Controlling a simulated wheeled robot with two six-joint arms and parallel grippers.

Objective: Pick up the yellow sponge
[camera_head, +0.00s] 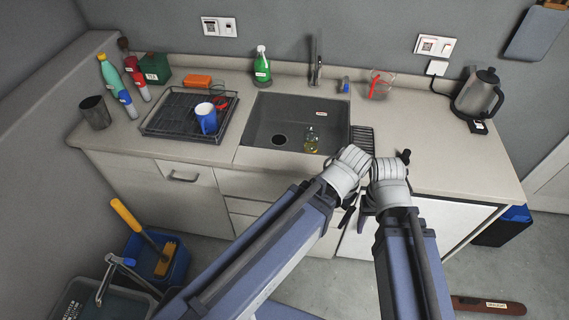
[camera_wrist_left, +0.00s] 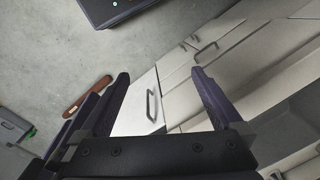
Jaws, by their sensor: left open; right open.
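No plainly yellow sponge shows. An orange block (camera_head: 197,81), which may be a sponge, lies on the counter behind the dish rack. A small yellowish, glassy item (camera_head: 311,140) is in the sink; I cannot tell what it is. My left gripper (camera_wrist_left: 162,85) is open and empty in the left wrist view, over the floor and cabinet fronts. In the head view its wrist hides most of it.
A black dish rack (camera_head: 158,128) with a blue mug (camera_head: 206,118) stands left of the sink (camera_head: 270,112). A green soap bottle (camera_head: 262,66), a red-marked jug (camera_head: 380,84) and a kettle (camera_head: 478,95) stand along the back. The right counter is largely clear.

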